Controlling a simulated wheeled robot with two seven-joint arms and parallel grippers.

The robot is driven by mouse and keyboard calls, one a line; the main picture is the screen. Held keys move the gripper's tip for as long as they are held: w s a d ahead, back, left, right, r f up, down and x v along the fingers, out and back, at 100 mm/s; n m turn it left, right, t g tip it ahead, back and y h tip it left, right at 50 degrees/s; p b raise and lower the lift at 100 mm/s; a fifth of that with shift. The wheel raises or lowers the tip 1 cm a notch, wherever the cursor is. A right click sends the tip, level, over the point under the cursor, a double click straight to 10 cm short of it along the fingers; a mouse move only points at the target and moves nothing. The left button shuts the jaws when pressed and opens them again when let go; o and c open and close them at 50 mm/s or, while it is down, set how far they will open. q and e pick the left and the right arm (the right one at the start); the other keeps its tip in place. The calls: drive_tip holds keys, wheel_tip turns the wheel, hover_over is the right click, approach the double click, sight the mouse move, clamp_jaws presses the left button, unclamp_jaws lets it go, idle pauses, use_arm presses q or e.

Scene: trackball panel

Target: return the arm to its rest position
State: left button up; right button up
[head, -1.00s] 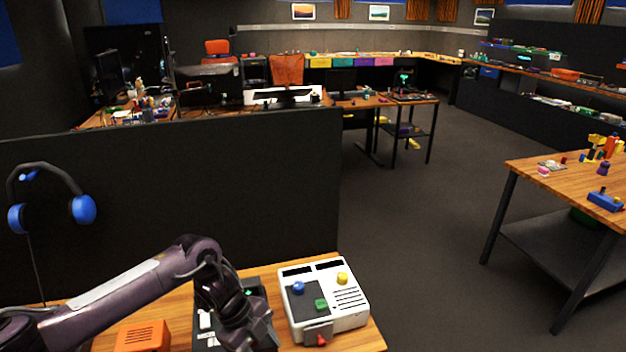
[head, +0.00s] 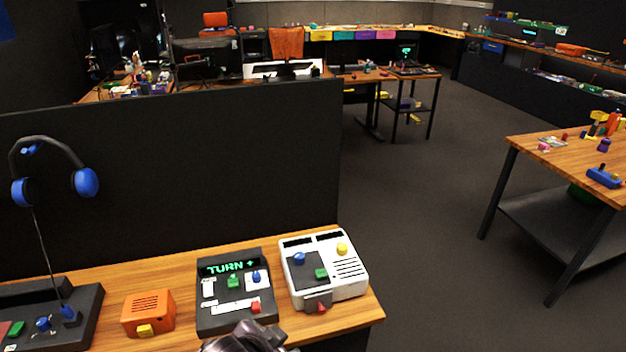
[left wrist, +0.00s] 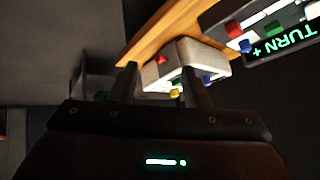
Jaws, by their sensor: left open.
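My left gripper shows in the left wrist view (left wrist: 150,90) with its two dark fingers apart and nothing between them. In the head view only a dark part of my arm shows at the bottom edge, in front of the black panel. The black panel (head: 207,318) lies on the wooden desk with a lit green "TURN" display, and green, blue and red controls. The white box (head: 350,285) stands to its right with blue, yellow, green and red controls. In the left wrist view the white box (left wrist: 212,55) is beyond the fingers, apart from them. My right gripper is not in view.
An orange box (head: 148,310) and a dark console (head: 85,318) stand on the desk to the left. Blue headphones (head: 87,182) hang on the dark partition (head: 220,150) behind. Another wooden table (head: 560,165) stands at the right, with open floor between.

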use_arm(q)
drive_tip(key=s+a+f+n+g+y, duration=0.35)
drive_tip(key=s+a+n, duration=0.35)
drive_tip(key=s+a, duration=0.55)
wheel_tip(320, 180, down, 27)
drive_tip(key=g, duration=0.2)
drive_tip(key=s+a+f, duration=0.2)
drive_tip(key=s+f, duration=0.8)
drive_tip(key=s+a+f, duration=0.2)
drive_tip(key=s+f, duration=0.7)
drive_tip(key=s, duration=0.1)
drive_tip(key=shift+s+a+f+m+g, duration=0.15)
drive_tip(key=shift+s+f+m+g, duration=0.1)
drive_tip(key=shift+f+m+g, duration=0.2)
